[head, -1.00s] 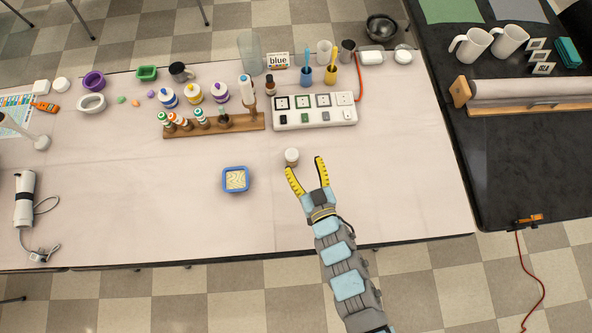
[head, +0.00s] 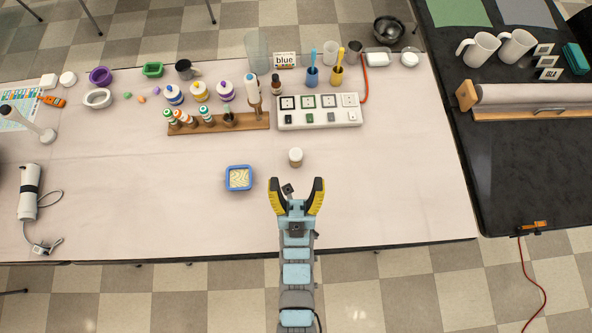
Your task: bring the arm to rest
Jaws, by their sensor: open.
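My gripper (head: 297,190) is open and empty. It is over the front part of the pale table (head: 140,205), with its two yellow fingers spread and pointing toward the back. My arm reaches in from the bottom edge of the view, nearly straight up the picture. A small jar with a pale lid (head: 295,157) stands just beyond the fingertips, apart from them. A blue square dish (head: 239,178) with pale, patterned contents sits to the left of the gripper.
A wooden rack with small bottles (head: 218,124) and a white switch box (head: 319,111) stand farther back. A white handheld device (head: 29,192) lies at the left. A black table (head: 520,160) is on the right. The table's front right is clear.

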